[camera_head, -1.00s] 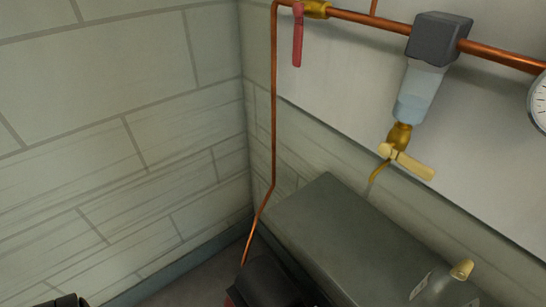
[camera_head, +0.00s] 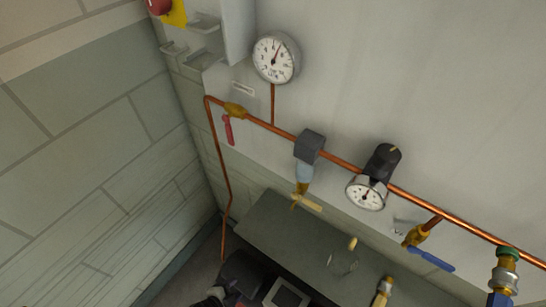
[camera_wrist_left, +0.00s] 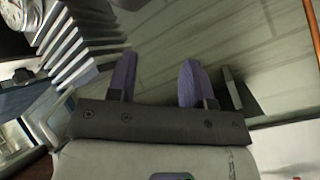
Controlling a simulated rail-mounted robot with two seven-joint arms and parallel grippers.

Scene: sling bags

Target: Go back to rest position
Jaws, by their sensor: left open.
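My left gripper shows in the left wrist view (camera_wrist_left: 157,80). Its two purple fingers stand apart, with nothing between them. In the head view only a small pale and dark part of what looks like my left gripper (camera_head: 216,295) shows at the bottom edge, left of the middle. It is beside a dark machine (camera_head: 243,272), and I cannot tell whether they touch. My right gripper is in neither view.
A copper pipe (camera_head: 330,158) with gauges and valves runs along the wall. Below it is a grey bench (camera_head: 290,232) with a clear bottle (camera_head: 344,262). In the left wrist view, several pale fins (camera_wrist_left: 75,55) stand left of the fingers.

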